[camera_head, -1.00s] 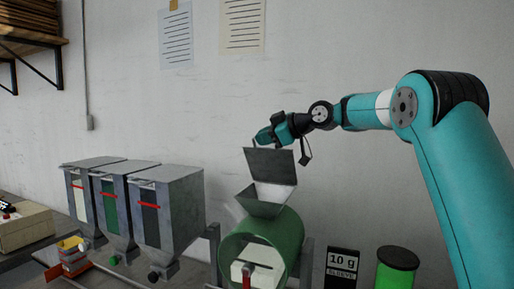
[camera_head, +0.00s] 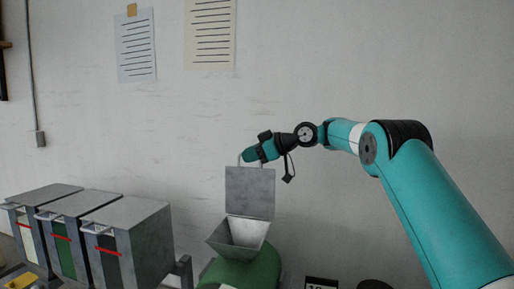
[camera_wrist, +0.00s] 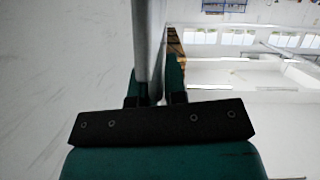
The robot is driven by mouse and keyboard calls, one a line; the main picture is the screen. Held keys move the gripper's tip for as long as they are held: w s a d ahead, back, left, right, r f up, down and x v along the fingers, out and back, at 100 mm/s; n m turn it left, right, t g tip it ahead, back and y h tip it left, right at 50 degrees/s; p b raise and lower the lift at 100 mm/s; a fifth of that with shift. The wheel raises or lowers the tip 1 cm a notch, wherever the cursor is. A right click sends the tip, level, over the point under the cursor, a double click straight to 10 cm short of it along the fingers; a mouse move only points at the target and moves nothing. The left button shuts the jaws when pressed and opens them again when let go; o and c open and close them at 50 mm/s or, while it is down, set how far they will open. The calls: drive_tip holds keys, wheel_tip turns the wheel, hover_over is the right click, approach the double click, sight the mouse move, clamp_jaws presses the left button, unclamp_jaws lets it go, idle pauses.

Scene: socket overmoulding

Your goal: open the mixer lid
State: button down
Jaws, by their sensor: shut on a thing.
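The mixer is a green drum (camera_head: 243,273) with a grey metal hopper (camera_head: 238,235) on top, at the bottom middle of the head view. Its flat grey lid (camera_head: 250,192) stands raised, nearly upright, at the back of the hopper, and the hopper mouth is uncovered. My gripper (camera_head: 243,160) is at the lid's upper left edge, shut on the lid's handle there. In the wrist view my gripper's fingers (camera_wrist: 158,85) close around a grey bar, and the lid (camera_wrist: 148,40) shows edge-on beyond them. The grip itself is small in the head view.
Three grey dispensers (camera_head: 128,218) with red marks stand left of the mixer. A black label sign (camera_head: 321,283) and a dark round top (camera_head: 374,285) show at the bottom right. The wall behind carries paper sheets (camera_head: 210,33); the space above the hopper is clear.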

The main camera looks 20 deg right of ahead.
drive_tip(key=shift+f, duration=0.4)
drive_tip(key=c, duration=1.2)
unclamp_jaws()
drive_tip(key=shift+w+d, duration=0.1)
drive_tip(key=shift+w, duration=0.05)
drive_tip(key=shift+r, duration=0.2)
drive_tip(key=v, duration=1.7)
drive_tip(key=shift+d+r, duration=0.1)
